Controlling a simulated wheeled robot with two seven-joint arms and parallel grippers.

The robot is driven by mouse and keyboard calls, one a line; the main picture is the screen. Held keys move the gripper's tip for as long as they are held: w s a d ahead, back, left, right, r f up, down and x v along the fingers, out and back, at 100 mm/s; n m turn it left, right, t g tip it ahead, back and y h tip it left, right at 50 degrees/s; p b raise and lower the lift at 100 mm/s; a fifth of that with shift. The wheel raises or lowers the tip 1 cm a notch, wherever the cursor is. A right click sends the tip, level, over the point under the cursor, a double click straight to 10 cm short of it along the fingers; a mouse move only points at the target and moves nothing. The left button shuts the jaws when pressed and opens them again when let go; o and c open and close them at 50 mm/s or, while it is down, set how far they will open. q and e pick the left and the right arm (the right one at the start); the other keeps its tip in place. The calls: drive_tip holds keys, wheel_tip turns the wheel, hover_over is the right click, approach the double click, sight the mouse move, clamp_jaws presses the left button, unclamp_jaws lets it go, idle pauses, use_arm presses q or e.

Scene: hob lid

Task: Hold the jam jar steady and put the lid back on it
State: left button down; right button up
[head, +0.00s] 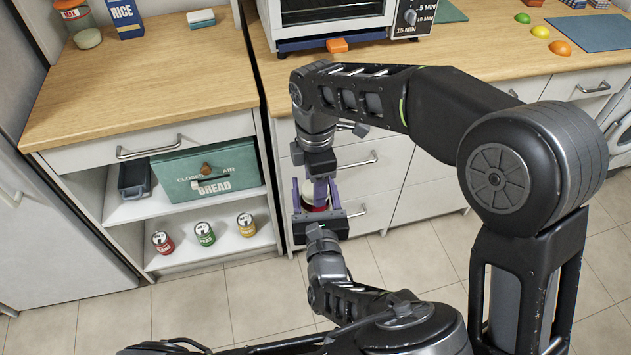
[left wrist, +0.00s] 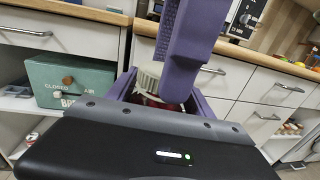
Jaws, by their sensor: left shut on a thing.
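The jam jar (head: 316,208), dark red, stands between the purple fingers of my left gripper (head: 317,200), in front of the drawers. My left gripper is shut on it. In the left wrist view the jar's red side (left wrist: 168,104) shows low between the fingers, partly hidden. The cream ribbed lid (left wrist: 150,78) is at the jar's top; I cannot tell whether it is seated. My right gripper (head: 321,190) points down from above at the lid. One of its purple fingers crosses in front of the lid; its other finger is hidden, so its grip is unclear.
A wooden counter (head: 150,85) is at the left, with an open shelf below holding a green bread box (head: 206,172) and several cans. White drawers (head: 375,185) stand behind my grippers. The tiled floor below is clear.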

drive_tip(key=m, duration=0.9)
drive_tip(key=shift+m, duration=0.4)
drive_tip(key=o, duration=1.5)
drive_tip(key=shift+o, duration=0.2)
drive_tip(key=shift+r, duration=2.25)
drive_tip(key=shift+c, duration=0.3)
